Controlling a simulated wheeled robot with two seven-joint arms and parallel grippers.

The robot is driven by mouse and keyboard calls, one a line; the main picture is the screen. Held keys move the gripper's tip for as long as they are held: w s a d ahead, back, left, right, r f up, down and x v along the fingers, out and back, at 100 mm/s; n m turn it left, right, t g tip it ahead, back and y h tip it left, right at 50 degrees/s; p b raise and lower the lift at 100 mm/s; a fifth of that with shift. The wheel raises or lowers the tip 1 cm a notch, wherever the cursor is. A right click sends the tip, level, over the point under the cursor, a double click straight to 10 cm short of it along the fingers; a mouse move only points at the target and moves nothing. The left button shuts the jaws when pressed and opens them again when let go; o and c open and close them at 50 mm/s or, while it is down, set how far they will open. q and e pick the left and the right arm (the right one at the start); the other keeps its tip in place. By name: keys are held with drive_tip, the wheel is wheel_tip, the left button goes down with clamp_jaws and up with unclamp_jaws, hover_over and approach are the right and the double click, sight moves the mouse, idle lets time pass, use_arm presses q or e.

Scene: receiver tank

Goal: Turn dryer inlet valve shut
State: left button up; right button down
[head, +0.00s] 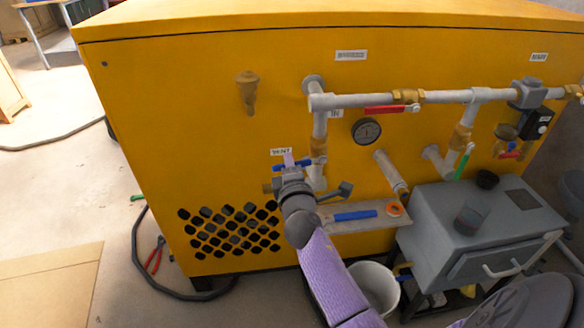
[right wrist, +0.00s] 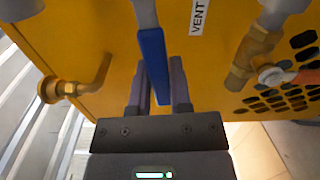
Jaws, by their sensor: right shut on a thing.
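A yellow cabinet (head: 200,100) carries grey pipes and several lever valves. My right gripper (head: 290,166) is at the left vertical pipe, beside a label that reads VENT in the right wrist view (right wrist: 198,16). It is shut on a blue lever (right wrist: 154,62), which passes between its fingers (right wrist: 160,88); in the head view the gripper partly hides this blue lever (head: 311,162). A red lever (head: 391,109) lies along the horizontal pipe at a brass valve (head: 408,96). A green lever (head: 463,163) hangs at a brass valve farther right. I cannot read which valve is the dryer inlet. My left gripper is out of view.
A round gauge (head: 366,131) sits below the horizontal pipe. A shelf (head: 340,224) holds a blue-handled tool (head: 355,215) and an orange ring. A grey cabinet (head: 480,215) stands at the right, a white bucket (head: 377,284) below. Floor at the left is mostly open, with a dark hose.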

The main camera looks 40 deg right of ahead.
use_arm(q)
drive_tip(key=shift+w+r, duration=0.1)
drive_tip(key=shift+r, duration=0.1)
use_arm(e)
drive_tip(key=shift+r+m, duration=0.45)
drive_tip(key=shift+m, duration=0.25)
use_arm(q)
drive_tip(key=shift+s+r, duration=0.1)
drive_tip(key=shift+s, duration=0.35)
